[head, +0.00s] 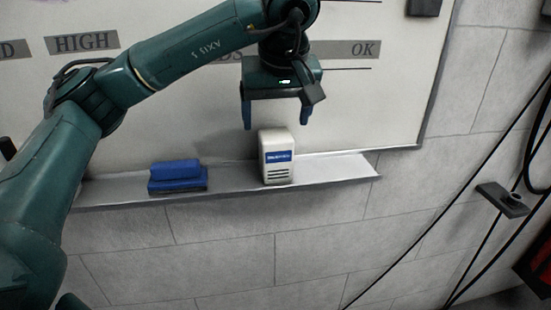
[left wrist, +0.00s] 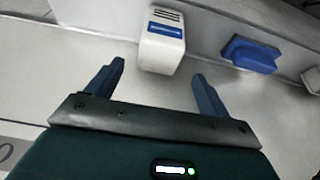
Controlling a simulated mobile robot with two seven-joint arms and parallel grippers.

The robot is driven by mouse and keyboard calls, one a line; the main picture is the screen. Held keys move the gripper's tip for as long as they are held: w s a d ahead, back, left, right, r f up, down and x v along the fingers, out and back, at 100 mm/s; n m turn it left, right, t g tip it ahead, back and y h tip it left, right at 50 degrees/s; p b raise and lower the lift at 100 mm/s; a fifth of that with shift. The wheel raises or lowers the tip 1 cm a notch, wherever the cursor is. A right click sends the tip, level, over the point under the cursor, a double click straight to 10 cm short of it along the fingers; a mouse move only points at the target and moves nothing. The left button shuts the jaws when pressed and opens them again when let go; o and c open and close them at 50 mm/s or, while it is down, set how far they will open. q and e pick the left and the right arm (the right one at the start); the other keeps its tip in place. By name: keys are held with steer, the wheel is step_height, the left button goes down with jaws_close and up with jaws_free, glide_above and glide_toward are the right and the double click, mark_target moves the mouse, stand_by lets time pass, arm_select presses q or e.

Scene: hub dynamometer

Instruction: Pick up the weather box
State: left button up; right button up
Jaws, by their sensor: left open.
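The weather box (head: 277,157) is a small white box with a blue label and dark slots. It stands upright on the tray ledge of the whiteboard in the head view. It also shows in the left wrist view (left wrist: 162,42), beyond the fingertips. My left gripper (head: 276,122) is open and empty, with its fingers pointing down just above the box in the head view. In the left wrist view the two fingers (left wrist: 158,70) are spread, and the box lies ahead of the gap between them. I cannot tell whether they touch it. My right gripper is not in view.
A blue eraser (head: 177,177) lies on the ledge (head: 228,179) left of the box. The whiteboard (head: 190,110) is close behind the gripper. The ledge right of the box is bare. Black cables and a small dark bracket (head: 503,199) are on the wall at right.

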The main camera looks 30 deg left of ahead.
mark_target(276, 134)
arm_select(q)
steer(key=p+x, duration=0.1)
steer(key=x, duration=0.6)
steer(key=shift+w+d+f, duration=0.1)
steer(key=shift+f, duration=0.1)
steer(key=shift+r, duration=0.1)
steer(key=c, duration=1.3)
